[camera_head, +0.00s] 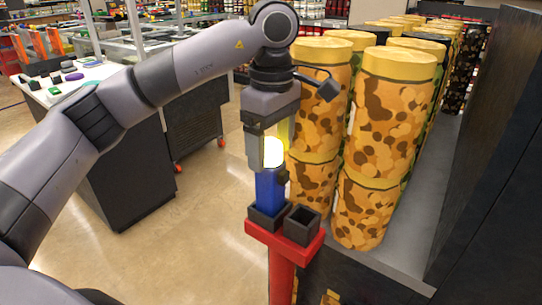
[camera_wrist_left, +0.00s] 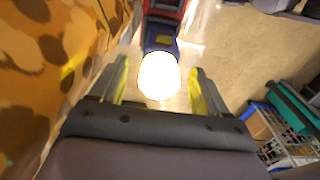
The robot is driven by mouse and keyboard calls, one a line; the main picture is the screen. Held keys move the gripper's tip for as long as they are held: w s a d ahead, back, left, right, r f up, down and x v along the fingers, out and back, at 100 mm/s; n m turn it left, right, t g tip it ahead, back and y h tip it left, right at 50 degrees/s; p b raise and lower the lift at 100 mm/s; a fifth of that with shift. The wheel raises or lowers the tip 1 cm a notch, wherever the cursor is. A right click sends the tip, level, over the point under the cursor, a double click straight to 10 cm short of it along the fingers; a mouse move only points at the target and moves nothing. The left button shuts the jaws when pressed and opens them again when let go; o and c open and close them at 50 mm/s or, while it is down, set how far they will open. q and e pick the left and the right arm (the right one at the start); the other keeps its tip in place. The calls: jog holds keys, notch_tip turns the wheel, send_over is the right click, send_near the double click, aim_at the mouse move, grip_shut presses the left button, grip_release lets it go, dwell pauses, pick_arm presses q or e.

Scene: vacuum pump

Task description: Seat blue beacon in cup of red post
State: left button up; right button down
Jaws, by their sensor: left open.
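The blue beacon (camera_head: 270,190) stands upright in the left dark cup (camera_head: 264,218) on top of the red post (camera_head: 283,272). Its round lamp (camera_head: 273,151) glows pale yellow-white. A second dark cup (camera_head: 302,224) beside it on the post looks empty. My left gripper (camera_head: 275,158) is open, pointing down, with its fingers on either side of the lamp. In the left wrist view the glowing lamp (camera_wrist_left: 159,76) sits between the open yellow-padded fingers, with a gap on both sides. How deep the beacon sits is hidden by the cup wall. My right gripper does not show.
Tall yellow-and-brown patterned canisters (camera_head: 389,140) stand on a grey shelf (camera_head: 405,262) close right of my left gripper. A dark panel (camera_head: 497,165) bounds the shelf's right side. A dark cabinet (camera_head: 122,160) stands at left. Open floor (camera_head: 190,235) lies left of the post.

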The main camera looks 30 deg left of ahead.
pick_arm(q)
jog(key=shift+r+p, duration=0.3)
jog(key=shift+r, duration=1.95)
